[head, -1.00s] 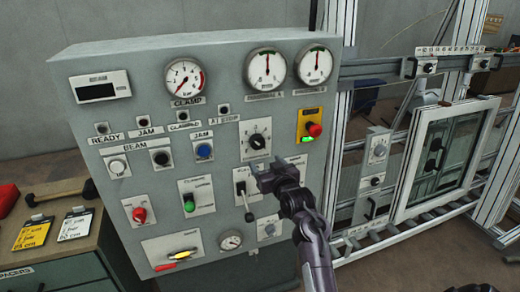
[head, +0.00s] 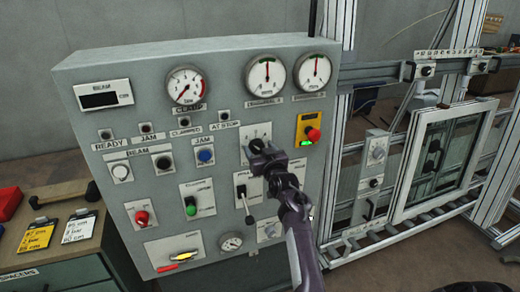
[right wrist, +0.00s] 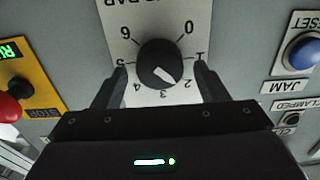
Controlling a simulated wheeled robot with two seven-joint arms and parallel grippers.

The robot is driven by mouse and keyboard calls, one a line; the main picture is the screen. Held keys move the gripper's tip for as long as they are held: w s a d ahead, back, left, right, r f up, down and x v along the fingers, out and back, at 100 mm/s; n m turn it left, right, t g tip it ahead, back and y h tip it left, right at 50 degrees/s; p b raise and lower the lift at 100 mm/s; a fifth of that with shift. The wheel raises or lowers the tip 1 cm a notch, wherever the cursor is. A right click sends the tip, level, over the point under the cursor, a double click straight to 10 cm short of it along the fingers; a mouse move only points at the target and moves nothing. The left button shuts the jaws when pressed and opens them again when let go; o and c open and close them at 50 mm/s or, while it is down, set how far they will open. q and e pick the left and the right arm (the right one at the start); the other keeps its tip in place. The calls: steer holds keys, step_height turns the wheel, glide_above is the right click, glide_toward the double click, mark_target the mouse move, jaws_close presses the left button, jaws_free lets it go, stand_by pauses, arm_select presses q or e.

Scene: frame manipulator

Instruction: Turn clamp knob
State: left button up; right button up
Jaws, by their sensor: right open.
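The clamp knob is a round black dial with a white pointer mark on a white plate numbered 0 to 6. In the right wrist view the knob (right wrist: 160,63) shows between my open fingers, its pointer mark toward the lower right, near 2. My right gripper (right wrist: 158,85) has one finger on either side of it; I cannot tell whether they touch it. In the head view my right gripper (head: 262,148) covers most of the knob; its white plate (head: 249,131) shows around it. My left gripper is not in view.
The grey control panel (head: 225,110) carries a clamp gauge (head: 187,86), two more gauges, a blue jam button (head: 205,156) and a red stop button (head: 313,134) close to the knob. A metal frame with a window (head: 440,160) stands at right. A drawer cabinet (head: 60,250) stands at left.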

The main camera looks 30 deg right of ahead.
steer(key=shift+c, duration=0.4)
steer(key=c, duration=0.9)
steer(key=shift+m, duration=0.3)
steer(key=m, duration=0.3)
steer(key=shift+m, duration=0.3)
steer(key=m, duration=0.4)
steer(key=shift+d+f+b, duration=0.1)
steer(key=shift+b, duration=0.25)
steer(key=m, duration=0.5)
steer(key=shift+d+f+m, duration=0.1)
steer(key=shift+m, duration=0.3)
steer(key=shift+f+m, duration=0.1)
steer(key=shift+m, duration=1.9)
